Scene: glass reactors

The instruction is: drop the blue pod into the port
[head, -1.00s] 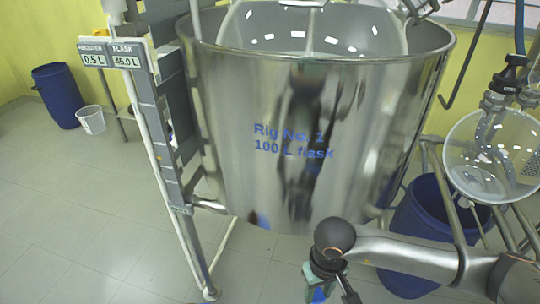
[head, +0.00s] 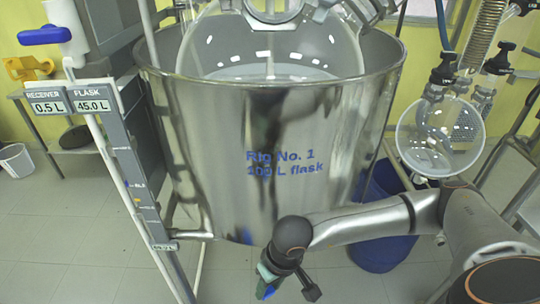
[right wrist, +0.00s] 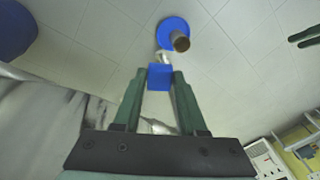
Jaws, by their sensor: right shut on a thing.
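My right gripper (head: 268,284) hangs in front of the lower part of the steel vessel in the head view, pointing down. In the right wrist view its two green fingers (right wrist: 160,84) are shut on a small blue block (right wrist: 161,76), which I take to be the blue pod. I cannot pick out the port for certain. My left gripper is out of view.
The large steel vessel (head: 205,140), marked Rig No. 1, holds a glass flask (head: 275,45). A round glass receiver (head: 440,135) and blue drum (head: 380,250) are to the right. A blue disc with a brown stub (right wrist: 172,30) lies beyond the fingertips.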

